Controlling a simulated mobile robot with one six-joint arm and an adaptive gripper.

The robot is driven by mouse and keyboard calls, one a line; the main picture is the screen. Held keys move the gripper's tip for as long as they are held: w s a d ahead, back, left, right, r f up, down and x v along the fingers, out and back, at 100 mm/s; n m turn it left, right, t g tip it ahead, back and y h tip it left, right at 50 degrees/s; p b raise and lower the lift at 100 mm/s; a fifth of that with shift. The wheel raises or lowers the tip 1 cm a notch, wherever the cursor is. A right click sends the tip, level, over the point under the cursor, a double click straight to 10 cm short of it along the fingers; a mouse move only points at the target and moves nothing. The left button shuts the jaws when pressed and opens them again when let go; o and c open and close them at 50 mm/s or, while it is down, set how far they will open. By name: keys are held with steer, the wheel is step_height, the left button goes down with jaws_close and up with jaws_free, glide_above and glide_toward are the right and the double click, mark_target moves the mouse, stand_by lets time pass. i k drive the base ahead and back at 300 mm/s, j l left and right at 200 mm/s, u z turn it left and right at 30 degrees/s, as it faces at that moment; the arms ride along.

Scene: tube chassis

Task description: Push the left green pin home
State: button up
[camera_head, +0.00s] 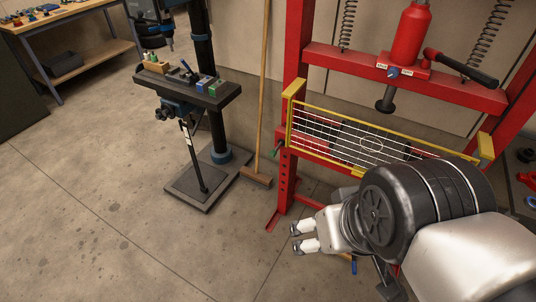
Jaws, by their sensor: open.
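The left green pin (275,153) sticks out to the left of the red press's left upright (287,170), just below the left end of the yellow guard. Only its small green end shows; how deep it sits in the upright I cannot tell. My gripper (295,239) is open and empty, its two pale fingers with dark tips pointing left. In the picture it is below the pin and slightly right of it, apart from it. No second green pin shows; my arm covers the right part of the press.
The yellow guard with white mesh (350,137) spans the press front. A red jack with a black handle (406,45) hangs above. A broom (258,178) leans left of the press. A drill press (200,95) stands further left. Floor left of my gripper is clear.

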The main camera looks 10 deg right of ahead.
mark_target(272, 154)
steer(key=i, duration=1.1)
steer(key=z, duration=0.05)
